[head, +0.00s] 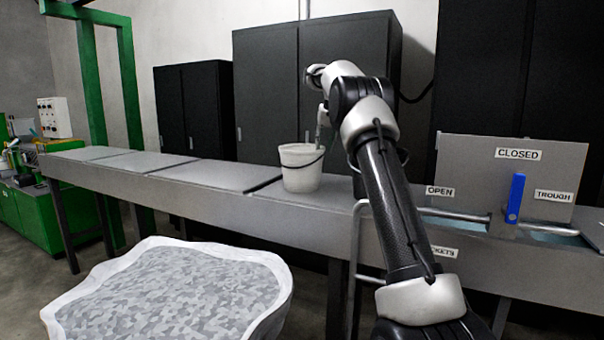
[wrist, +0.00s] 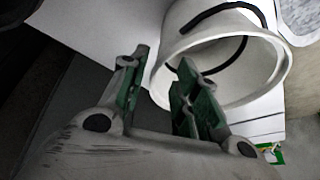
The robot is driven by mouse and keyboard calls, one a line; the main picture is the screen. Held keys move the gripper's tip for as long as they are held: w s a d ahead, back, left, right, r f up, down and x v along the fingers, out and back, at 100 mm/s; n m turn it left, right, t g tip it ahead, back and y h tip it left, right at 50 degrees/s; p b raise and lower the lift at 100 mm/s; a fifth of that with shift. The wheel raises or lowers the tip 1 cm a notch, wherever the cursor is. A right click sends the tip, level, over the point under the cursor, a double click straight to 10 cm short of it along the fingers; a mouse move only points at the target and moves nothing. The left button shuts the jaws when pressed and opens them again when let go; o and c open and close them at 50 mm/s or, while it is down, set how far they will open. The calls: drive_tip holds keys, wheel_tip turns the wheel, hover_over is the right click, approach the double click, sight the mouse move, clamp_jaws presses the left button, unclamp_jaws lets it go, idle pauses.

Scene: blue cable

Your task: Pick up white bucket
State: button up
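The white bucket (head: 301,171) stands upright on the grey bench in the head view. Its dark handle hangs across its front. In the wrist view I look at the round rim and into the mouth of the bucket (wrist: 222,92), with the black handle curving over it. My gripper (wrist: 160,75) is open, its two green-padded fingers apart. The right finger overlaps the bucket's mouth and the left finger is just outside the rim. The near rim shows between them; I cannot tell contact. In the head view my gripper (head: 322,135) is at the bucket's right rim, partly hidden.
The long grey bench (head: 226,176) is clear left of the bucket. A grey panel (head: 480,165) with signs and a blue lever (head: 515,198) stand at the right. A large white container (head: 170,290) is in front of the bench. Dark cabinets (head: 270,90) stand behind.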

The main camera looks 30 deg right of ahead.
drive_tip(key=x, duration=0.4)
drive_tip(key=shift+w+f, duration=0.1)
drive_tip(key=shift+w, duration=0.1)
clamp_jaws()
